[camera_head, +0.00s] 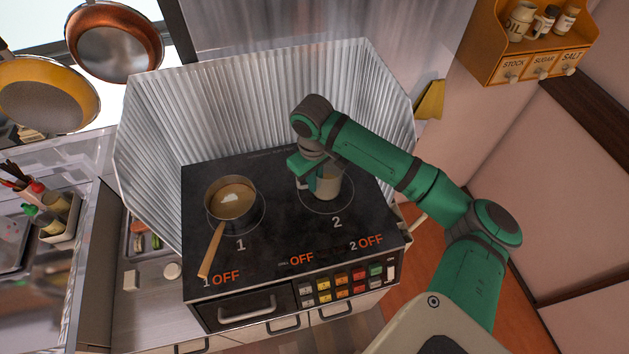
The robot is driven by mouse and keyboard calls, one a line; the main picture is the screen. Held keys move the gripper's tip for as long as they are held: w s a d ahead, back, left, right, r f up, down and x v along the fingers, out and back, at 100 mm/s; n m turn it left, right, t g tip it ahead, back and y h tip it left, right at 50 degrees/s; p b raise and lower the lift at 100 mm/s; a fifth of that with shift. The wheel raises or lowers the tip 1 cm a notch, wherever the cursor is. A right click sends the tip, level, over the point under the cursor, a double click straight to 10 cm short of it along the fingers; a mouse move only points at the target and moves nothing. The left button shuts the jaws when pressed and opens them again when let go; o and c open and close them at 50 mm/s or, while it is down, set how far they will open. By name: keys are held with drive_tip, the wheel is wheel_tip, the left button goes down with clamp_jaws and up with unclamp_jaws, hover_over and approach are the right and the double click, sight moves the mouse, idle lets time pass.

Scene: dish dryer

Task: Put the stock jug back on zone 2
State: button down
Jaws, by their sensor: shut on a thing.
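The stock jug (328,185) is a small pale jug standing upright at zone 2 (331,208), the ringed burner on the right of the black stove top. It appears to rest on or just above the ring; I cannot tell which. My gripper (312,181) is at the jug's upper left side and is shut on it. My green arm reaches in from the right and hides part of the jug's top. The zone's label "2" shows in front of the jug.
A saucepan (234,200) with brown liquid sits on zone 1, its wooden handle pointing to the front. A corrugated metal screen (265,100) encloses the back and sides. Buttons (345,284) line the stove front. A spice shelf (530,62) hangs at upper right.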

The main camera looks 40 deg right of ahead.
drive_tip(key=c, duration=1.9)
unclamp_jaws()
drive_tip(key=shift+f, duration=0.1)
drive_tip(key=shift+c, duration=0.2)
drive_tip(key=r, duration=1.2)
drive_tip(key=shift+s+a+r, duration=0.1)
drive_tip(key=shift+a+r, duration=0.05)
drive_tip(key=shift+a, duration=0.1)
